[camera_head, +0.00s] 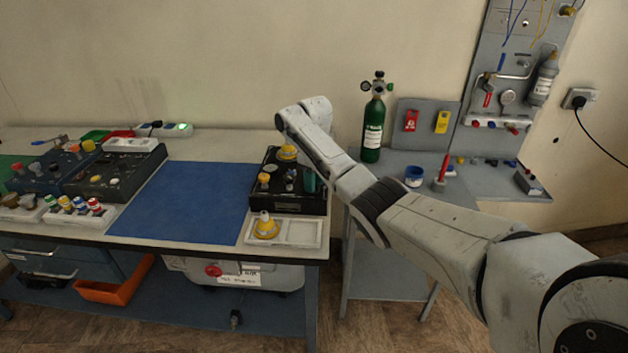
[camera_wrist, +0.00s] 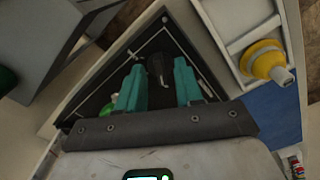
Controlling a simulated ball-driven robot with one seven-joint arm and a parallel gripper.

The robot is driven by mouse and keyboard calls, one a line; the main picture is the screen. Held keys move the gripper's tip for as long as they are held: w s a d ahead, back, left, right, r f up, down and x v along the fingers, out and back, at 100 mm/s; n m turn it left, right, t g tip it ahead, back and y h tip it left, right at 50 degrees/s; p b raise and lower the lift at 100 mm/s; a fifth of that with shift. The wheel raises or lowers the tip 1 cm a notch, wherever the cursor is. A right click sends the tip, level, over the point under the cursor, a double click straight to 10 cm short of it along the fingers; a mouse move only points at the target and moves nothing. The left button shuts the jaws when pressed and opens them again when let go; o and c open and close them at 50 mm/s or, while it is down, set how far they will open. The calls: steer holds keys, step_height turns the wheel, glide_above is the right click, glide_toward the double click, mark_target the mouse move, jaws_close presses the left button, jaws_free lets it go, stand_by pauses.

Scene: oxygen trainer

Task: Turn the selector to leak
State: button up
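The black trainer box (camera_head: 270,203) stands at the right end of the left workbench, with yellow knobs and small fittings on top. In the wrist view its dark panel (camera_wrist: 205,50) fills the middle. My gripper (camera_wrist: 159,68) has two teal fingers, apart, pointing at the panel. A black selector-like knob (camera_wrist: 156,66) shows between the fingertips, with gaps seen on both sides. Its setting and any leak mark cannot be read. In the head view a teal finger (camera_head: 309,181) shows at the box's right side, and my arm hides part of the box.
A white tray (camera_head: 299,232) with a yellow-based fitting (camera_head: 265,226) sits in front of the box. A blue mat (camera_head: 182,203) lies clear to the left. A green cylinder (camera_head: 373,130) stands on the right table, behind my arm.

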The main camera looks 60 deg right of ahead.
steer(key=shift+f, duration=0.15)
steer(key=shift+c, duration=0.4)
jaws_close()
steer(key=m+p, duration=0.2)
steer(key=m, duration=0.2)
steer(key=m+p, duration=0.1)
steer(key=m, duration=0.5)
steer(key=shift+m+p, duration=0.35)
steer(key=shift+m, duration=0.05)
steer(key=m, duration=0.6)
steer(key=shift+w, duration=0.1)
steer(key=m+b, duration=0.1)
steer(key=m, duration=0.5)
steer(key=shift+m, duration=0.4)
